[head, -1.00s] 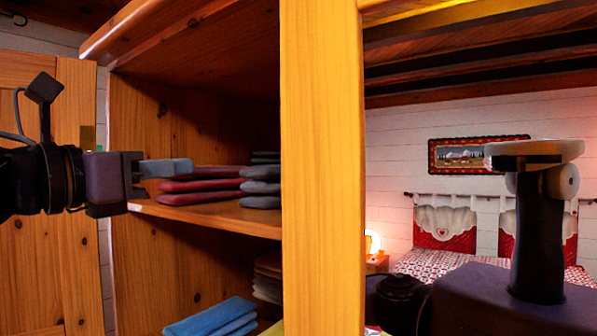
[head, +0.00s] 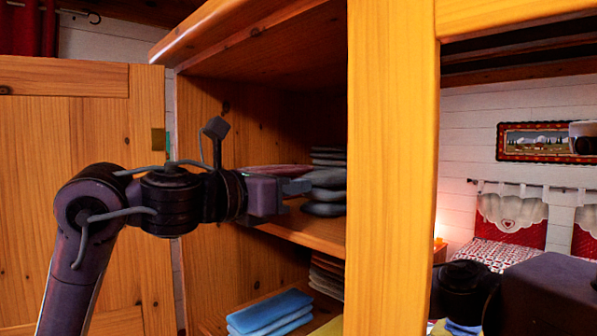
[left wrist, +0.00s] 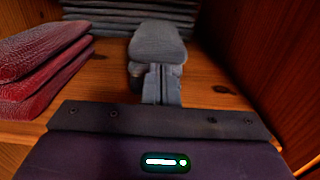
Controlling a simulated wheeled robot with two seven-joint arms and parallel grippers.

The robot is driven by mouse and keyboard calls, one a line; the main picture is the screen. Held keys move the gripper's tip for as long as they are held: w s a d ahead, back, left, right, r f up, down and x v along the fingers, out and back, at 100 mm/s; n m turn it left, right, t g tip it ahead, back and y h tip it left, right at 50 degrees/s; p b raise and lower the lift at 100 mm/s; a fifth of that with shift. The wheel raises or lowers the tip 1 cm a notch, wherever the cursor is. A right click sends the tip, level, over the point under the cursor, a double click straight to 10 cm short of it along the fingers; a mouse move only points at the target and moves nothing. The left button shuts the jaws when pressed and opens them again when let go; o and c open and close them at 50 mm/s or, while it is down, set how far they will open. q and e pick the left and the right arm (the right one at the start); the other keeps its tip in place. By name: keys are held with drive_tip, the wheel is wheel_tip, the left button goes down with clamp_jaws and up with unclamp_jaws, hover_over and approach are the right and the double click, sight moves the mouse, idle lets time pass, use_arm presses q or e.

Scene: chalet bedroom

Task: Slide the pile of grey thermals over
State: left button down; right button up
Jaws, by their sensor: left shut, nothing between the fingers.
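The pile of grey thermals (head: 326,194) lies on the middle shelf of the wooden cupboard, partly hidden by the front post. In the left wrist view the grey pile (left wrist: 158,42) is straight ahead of the fingertips. My left gripper (head: 306,187) reaches in over the shelf, shut and empty. Its closed fingers (left wrist: 161,84) are at the near end of the pile; I cannot tell whether they touch it. My right gripper is not in view.
A red folded pile (left wrist: 42,65) lies left of the grey one. A darker grey stack (left wrist: 130,14) stands behind. Blue folded cloth (head: 270,312) is on the shelf below. The front post (head: 390,180) closes the right side. Bare shelf (left wrist: 215,85) shows right of the fingers.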

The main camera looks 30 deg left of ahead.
use_arm(q)
drive_tip(key=shift+w+d, duration=0.1)
drive_tip(key=shift+w, duration=0.35)
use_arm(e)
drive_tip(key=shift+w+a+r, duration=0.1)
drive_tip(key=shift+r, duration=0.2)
use_arm(q)
drive_tip(key=shift+d, duration=0.1)
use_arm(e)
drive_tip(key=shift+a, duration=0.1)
use_arm(q)
drive_tip(key=shift+p+x, duration=0.45)
drive_tip(key=shift+x, duration=0.5)
drive_tip(key=shift+w, duration=0.4)
drive_tip(key=shift+w+d, duration=0.15)
drive_tip(key=shift+w, duration=0.05)
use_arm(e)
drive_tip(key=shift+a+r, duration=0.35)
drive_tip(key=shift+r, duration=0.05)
use_arm(q)
drive_tip(key=shift+s+f, duration=0.1)
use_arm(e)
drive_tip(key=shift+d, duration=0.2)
